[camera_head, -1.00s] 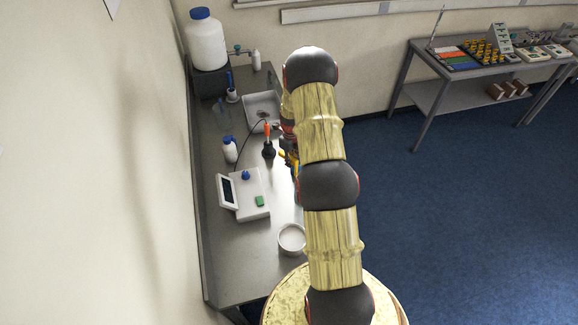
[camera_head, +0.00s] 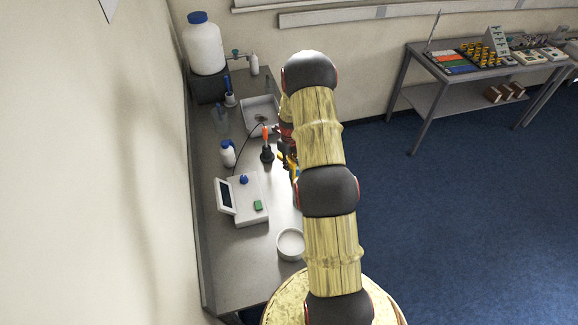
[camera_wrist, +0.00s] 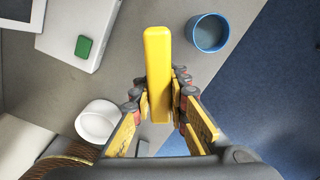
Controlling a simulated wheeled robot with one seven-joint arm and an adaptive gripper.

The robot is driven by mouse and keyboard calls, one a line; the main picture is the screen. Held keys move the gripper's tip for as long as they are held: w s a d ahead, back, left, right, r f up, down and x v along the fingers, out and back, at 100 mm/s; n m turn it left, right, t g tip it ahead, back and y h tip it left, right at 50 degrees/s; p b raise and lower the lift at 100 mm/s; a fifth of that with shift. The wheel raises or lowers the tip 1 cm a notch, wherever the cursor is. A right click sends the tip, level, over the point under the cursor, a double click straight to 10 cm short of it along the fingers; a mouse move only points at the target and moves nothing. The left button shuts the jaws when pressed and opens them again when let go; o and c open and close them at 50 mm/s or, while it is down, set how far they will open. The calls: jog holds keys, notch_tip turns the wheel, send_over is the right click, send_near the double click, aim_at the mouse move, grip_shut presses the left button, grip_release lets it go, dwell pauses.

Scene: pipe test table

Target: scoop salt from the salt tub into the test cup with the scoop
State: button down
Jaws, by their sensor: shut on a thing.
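My gripper (camera_wrist: 159,92) is shut on a long yellow bar, which looks like the handle of the scoop (camera_wrist: 158,62). The scoop's bowl is not visible in the wrist view. A blue round cup (camera_wrist: 209,33), which may be the test cup, stands at the upper right of the wrist view, apart from my gripper. A white round tub (camera_wrist: 97,121), likely the salt tub, is at the lower left there. In the head view the tub (camera_head: 291,245) stands near the bench's front end, with pale contents. My gripper (camera_head: 288,160) is mostly hidden behind my arm there.
A white instrument with a screen (camera_head: 243,202) and a green block (camera_head: 258,205) stand beside the tub. A blue-capped bottle (camera_head: 228,154), an orange-topped black holder (camera_head: 266,153) and a sink (camera_head: 260,114) are farther back. Bare bench (camera_head: 240,270) shows left of the tub.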

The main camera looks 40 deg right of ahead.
jog(key=shift+s+r+t+b, duration=0.2)
jog(key=shift+s+t+b, duration=0.4)
jog(key=shift+b, duration=0.05)
jog(key=t+b, duration=0.1)
jog(key=b, duration=0.2)
jog(key=shift+s+r, duration=0.1)
jog(key=shift+s, duration=0.2)
jog(key=s+r+t+b, duration=0.1)
jog(key=b, duration=0.7)
jog(key=s+r+t+b, duration=0.1)
jog(key=t+b, duration=0.1)
jog(key=b, duration=0.5)
jog(key=s+r+t+b, duration=0.1)
jog(key=t+b, duration=0.1)
jog(key=b, duration=0.6)
jog(key=shift+s+r+b, duration=0.1)
jog(key=shift+s+b, duration=0.2)
jog(key=shift+b, duration=0.05)
